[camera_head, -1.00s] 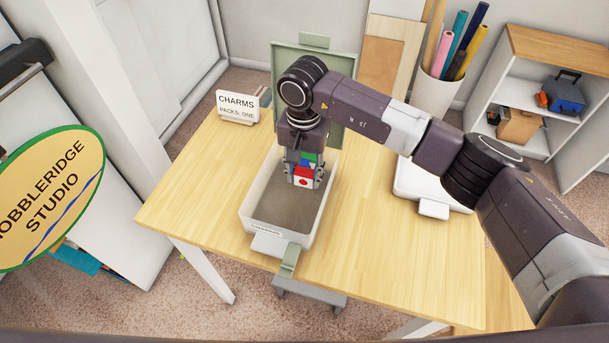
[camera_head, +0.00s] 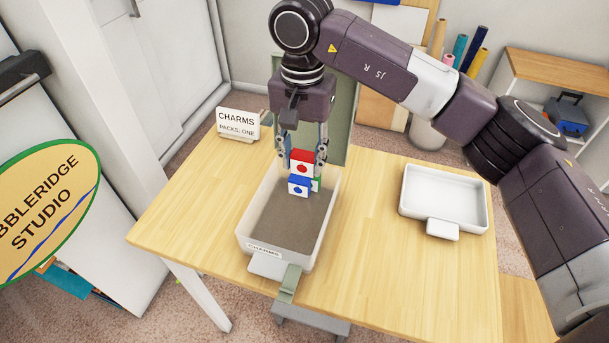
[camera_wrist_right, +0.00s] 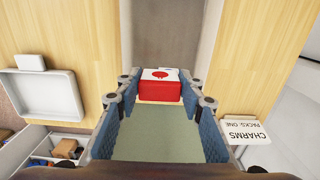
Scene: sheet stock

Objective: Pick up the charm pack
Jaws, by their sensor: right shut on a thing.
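The red charm pack (camera_head: 302,162) has a white label with a red dot. My right gripper (camera_head: 303,158) is shut on it, one finger on each side, and holds it above the charms box (camera_head: 245,238). The wrist view shows the pack (camera_wrist_right: 161,90) between the fingertips (camera_wrist_right: 160,92). A blue pack (camera_head: 299,185) with a white and blue label shows just below it in the head view, with a bit of a green pack (camera_head: 317,184) beside it. The far part of the box is hidden by the gripper and packs. My left gripper is not in view.
An empty white tray (camera_head: 445,200) lies at the right of the wooden table (camera_head: 365,260). A "CHARMS PACKS: ONE" sign (camera_head: 238,123) stands at the back left. The box's green lid (camera_head: 342,130) stands open behind it. The table between box and tray is clear.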

